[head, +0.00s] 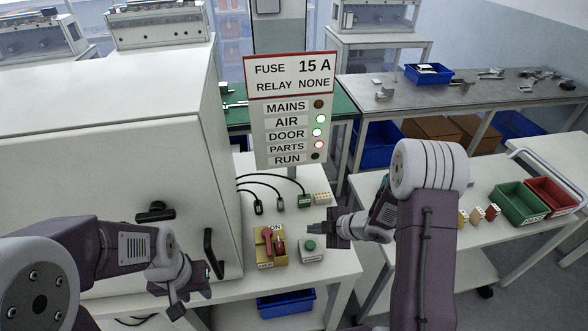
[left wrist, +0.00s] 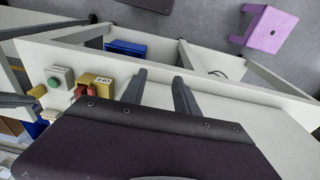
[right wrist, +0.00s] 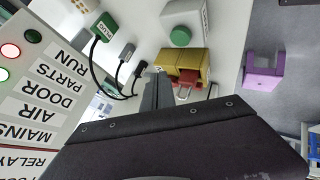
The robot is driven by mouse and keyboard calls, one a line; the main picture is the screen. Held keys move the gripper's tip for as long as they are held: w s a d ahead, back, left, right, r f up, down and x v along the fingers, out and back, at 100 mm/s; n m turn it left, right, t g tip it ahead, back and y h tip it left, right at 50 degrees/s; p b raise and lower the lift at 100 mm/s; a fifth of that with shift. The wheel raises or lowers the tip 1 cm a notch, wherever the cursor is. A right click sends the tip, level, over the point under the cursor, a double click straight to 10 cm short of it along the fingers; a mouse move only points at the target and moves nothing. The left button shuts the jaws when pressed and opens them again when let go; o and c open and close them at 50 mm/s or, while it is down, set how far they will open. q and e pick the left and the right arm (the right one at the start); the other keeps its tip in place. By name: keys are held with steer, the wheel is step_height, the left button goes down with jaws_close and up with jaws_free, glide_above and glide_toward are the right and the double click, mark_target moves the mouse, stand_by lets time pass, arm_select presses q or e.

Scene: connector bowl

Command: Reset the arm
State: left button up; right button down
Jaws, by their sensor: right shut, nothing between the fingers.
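My right gripper (head: 318,238) is shut and empty. It hangs above the table near the green button box (head: 311,250) and to the right of the red-handled switch on its yellow base (head: 270,246). In the right wrist view its closed fingers (right wrist: 157,90) point toward the yellow switch box (right wrist: 182,66). My left gripper (head: 190,300) is low in front of the white cabinet's right corner. In the left wrist view its two fingers (left wrist: 160,92) stand apart with nothing between them.
A sign panel (head: 291,110) stands behind the switch, with AIR and DOOR lit green and PARTS red. Black cables with plugs (head: 258,207) lie before it. The white cabinet (head: 110,160) fills the left. Green (head: 520,202) and red bins (head: 552,195) stand on the right table.

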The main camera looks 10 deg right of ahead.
steer(key=shift+a, duration=0.1)
step_height(320, 180, up, 11)
steer(key=w+m+t+h, duration=0.2)
steer(key=m+t+h, duration=0.1)
steer(key=s+d+f+m+g+h, duration=0.1)
steer(key=s+d+f+m+g, duration=0.1)
steer(key=s+m+g, duration=0.2)
steer(key=s+d+f+m+g+h, duration=0.1)
steer(key=s+f+m+g+h, duration=0.1)
steer(key=s+m, duration=0.9)
steer(key=s+f+g, duration=0.1)
steer(key=s+g, duration=0.1)
steer(key=s, duration=0.2)
steer(key=shift+s+d, duration=0.15)
steer(key=shift+d, duration=0.2)
steer(key=shift+f, duration=0.1)
stand_by(0.7)
